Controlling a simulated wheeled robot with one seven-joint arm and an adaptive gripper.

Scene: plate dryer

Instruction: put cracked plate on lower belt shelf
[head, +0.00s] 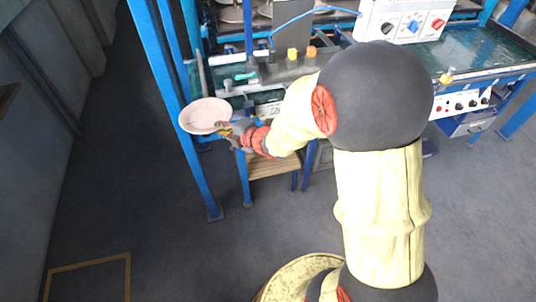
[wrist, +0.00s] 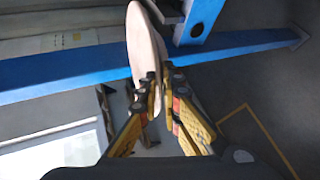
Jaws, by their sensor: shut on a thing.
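The plate (head: 206,115) is round and pale pinkish, and no crack can be made out at this size. My gripper (head: 226,130) is shut on its right rim and holds it out beside the blue frame. In the wrist view the plate (wrist: 144,50) shows nearly edge-on between the two yellow and black fingers of my gripper (wrist: 161,88). In the head view the plate overlaps the blue frame post, and I cannot tell whether they touch. A wooden-topped low shelf (head: 272,164) sits below the machine, partly hidden by my arm. I cannot tell which surface is the lower belt shelf.
Blue posts (head: 178,100) of the machine frame stand close to the plate. Several plates (head: 235,14) show at the top. The grey floor (head: 110,190) at left is free.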

